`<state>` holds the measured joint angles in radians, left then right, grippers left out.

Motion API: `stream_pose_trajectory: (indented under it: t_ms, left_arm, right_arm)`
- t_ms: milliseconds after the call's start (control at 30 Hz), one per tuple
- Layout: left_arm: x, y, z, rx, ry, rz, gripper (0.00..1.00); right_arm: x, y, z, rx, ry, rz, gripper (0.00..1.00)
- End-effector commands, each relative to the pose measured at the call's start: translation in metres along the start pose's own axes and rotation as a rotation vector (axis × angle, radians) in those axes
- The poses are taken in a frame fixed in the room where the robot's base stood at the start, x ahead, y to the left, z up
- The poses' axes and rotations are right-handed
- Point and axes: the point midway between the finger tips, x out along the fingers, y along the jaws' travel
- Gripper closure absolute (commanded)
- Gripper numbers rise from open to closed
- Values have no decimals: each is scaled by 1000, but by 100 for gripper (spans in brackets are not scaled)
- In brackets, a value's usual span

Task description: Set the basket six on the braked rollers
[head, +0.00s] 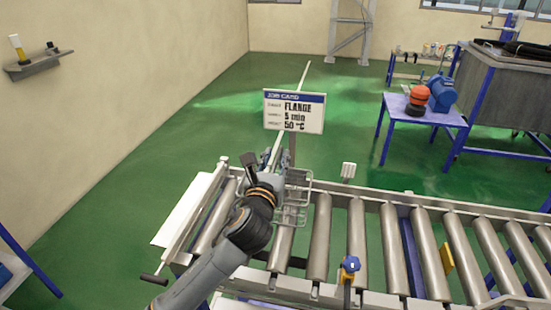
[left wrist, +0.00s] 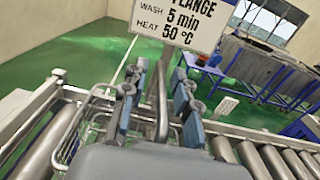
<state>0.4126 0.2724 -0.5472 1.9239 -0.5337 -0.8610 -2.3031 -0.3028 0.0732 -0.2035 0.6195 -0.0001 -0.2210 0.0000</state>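A wire basket (head: 293,214) sits at the left end of the roller conveyor, partly hidden behind my left gripper (head: 272,172). In the left wrist view the basket's wire rim (left wrist: 76,118) shows left of and below the fingers. No number on it can be read. Whether a finger touches the basket is not clear. Metal rollers (head: 357,240) run to the right. My right gripper is not in view.
A job card sign (head: 294,112) reading "FLANGE", "5 min", "50 °C" stands just behind the conveyor. A blue-knobbed lever (head: 349,266) is on the near rail. The rollers to the right are clear. A blue table (head: 424,114) and a tank (head: 505,88) stand behind.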

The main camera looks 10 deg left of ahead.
Motion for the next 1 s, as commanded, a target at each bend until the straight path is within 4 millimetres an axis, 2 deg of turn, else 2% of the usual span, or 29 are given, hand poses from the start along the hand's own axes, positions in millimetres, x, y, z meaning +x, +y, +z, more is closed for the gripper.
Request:
stream_pose_trajectory:
  t_ms: [267, 367, 467, 800, 1000]
  left_arm:
    - [0, 0, 2, 0, -1, 0, 69]
    - [-7, 0, 0, 0, 0, -1, 69]
    - [-22, 0, 0, 1, -1, -1, 69]
    - [-93, 0, 0, -1, 1, -2, 69]
    - [-116, 0, 1, 0, -1, -1, 69]
  right_arm:
    - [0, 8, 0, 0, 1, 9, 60]
    - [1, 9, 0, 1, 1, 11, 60]
    - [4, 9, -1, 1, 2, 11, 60]
    - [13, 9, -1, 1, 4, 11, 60]
    - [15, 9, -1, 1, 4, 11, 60]
